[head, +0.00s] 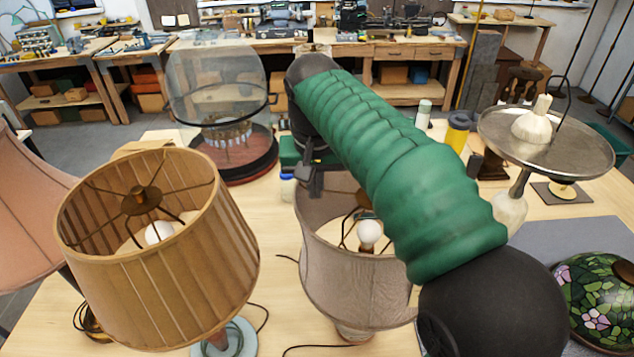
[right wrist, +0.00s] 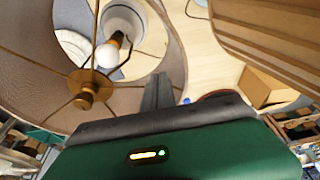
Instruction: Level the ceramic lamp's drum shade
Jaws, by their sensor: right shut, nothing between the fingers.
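A grey-beige drum shade (head: 350,280) stands at the middle of the table on a pale lamp base (head: 355,332). Its top is open, with a white bulb (head: 369,234) inside. My green-sleeved right arm hides much of its right side and rim, so I cannot tell its tilt. My right gripper (head: 314,182) is shut and empty, pointing down at the shade's far-left rim. In the right wrist view the shade (right wrist: 35,70) shows with its brass hub (right wrist: 82,90), and the fingers (right wrist: 157,92) overlap its wall; contact is unclear. My left gripper is not in view.
A pleated tan shade (head: 170,270) stands close on the left, with a pink shade (head: 25,215) beyond it. A glass dome (head: 220,95) stands behind. On the right are a metal tray (head: 500,150) and a stained-glass shade (head: 598,300). Cords lie across the table.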

